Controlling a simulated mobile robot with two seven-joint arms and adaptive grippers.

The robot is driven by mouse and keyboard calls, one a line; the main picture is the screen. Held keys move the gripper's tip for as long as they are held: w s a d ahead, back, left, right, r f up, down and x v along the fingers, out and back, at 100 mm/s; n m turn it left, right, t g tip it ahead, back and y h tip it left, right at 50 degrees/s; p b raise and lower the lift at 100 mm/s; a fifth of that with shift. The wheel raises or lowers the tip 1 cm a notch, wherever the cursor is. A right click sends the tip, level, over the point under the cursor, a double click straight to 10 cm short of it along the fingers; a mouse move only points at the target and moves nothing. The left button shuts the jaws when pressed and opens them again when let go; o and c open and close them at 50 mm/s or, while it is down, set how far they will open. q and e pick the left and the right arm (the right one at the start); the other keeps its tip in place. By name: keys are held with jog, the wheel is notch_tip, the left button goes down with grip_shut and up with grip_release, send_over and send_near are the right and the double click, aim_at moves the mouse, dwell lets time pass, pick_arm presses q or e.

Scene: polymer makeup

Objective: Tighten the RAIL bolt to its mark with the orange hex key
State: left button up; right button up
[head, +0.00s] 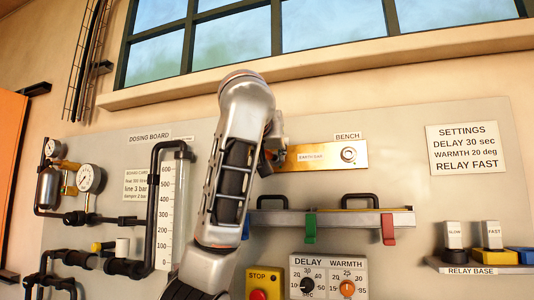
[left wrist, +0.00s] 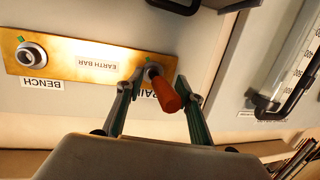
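The brass earth bar (head: 325,156) is on the wall board; it also shows upside down in the left wrist view (left wrist: 97,64). The RAIL label (left wrist: 147,93) is partly covered by my left gripper (left wrist: 160,78). The orange hex key (left wrist: 168,94) stands at the RAIL bolt, its handle pointing out between my fingers. The fingers are apart, with a gap on the handle's left; the right finger is close to it. A small green mark shows beside the RAIL bolt. In the head view my left arm hides the RAIL end and the key. My right gripper is out of view.
The BENCH bolt (head: 348,154) is at the bar's other end. Pipes, gauges and a dosing tube (head: 170,205) are left of my arm. A settings sign (head: 464,147) hangs right.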

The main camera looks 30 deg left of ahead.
pick_arm(q)
grip_shut()
jog(key=shift+a, duration=0.1)
dwell(0.5)
jog(key=shift+m+y, duration=0.4)
jog(key=shift+m, duration=0.8)
jog(key=shift+m+t, duration=0.3)
jog(key=shift+m, duration=0.5)
jog(key=shift+m+y, duration=0.3)
jog(key=shift+m, duration=0.1)
